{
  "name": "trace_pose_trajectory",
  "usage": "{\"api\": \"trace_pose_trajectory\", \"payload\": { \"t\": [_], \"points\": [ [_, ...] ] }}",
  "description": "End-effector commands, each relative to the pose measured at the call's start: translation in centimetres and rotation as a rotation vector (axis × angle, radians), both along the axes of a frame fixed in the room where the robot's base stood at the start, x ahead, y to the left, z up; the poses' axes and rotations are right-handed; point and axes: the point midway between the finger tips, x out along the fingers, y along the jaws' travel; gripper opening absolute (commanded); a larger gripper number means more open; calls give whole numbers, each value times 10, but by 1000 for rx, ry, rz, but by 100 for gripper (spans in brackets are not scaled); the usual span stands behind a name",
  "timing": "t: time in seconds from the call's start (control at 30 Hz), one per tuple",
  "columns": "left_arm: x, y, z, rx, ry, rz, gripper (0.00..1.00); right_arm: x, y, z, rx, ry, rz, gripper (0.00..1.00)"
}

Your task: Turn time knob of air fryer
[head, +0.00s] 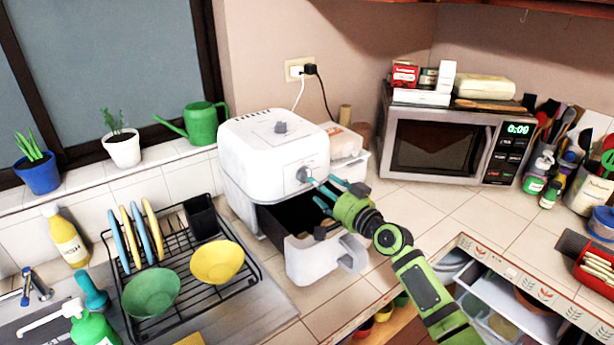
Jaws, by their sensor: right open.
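The white air fryer (262,160) stands on the tiled counter with its drawer (312,262) pulled out. A grey round knob (303,174) is on its upper front face, and another small grey knob (281,127) is on its top. No marking shows which one is the time knob. My right gripper (317,189) is open, its teal fingers pointing left at the front knob. One fingertip is very close to that knob; I cannot tell if it touches. The gripper is above the open drawer and hides part of its right side. My left gripper is out of view.
A microwave (438,146) stands at the back right. A dish rack (185,265) with bowls and plates is left of the fryer. An open counter drawer (510,300) is at the lower right. Counter tiles (425,208) right of the fryer are clear.

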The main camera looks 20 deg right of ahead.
Motion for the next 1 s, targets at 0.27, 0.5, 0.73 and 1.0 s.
{"api": "trace_pose_trajectory", "payload": {
  "t": [0.27,0.5,0.73,1.0],
  "points": [
    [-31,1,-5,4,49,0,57,37,14,0,3,-1,1,63],
    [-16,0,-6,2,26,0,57,50,19,0,0,-1,1,63],
    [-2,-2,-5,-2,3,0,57,51,20,0,-1,0,1,63],
    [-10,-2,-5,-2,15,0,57,51,19,1,-1,-1,1,7]
  ]
}}
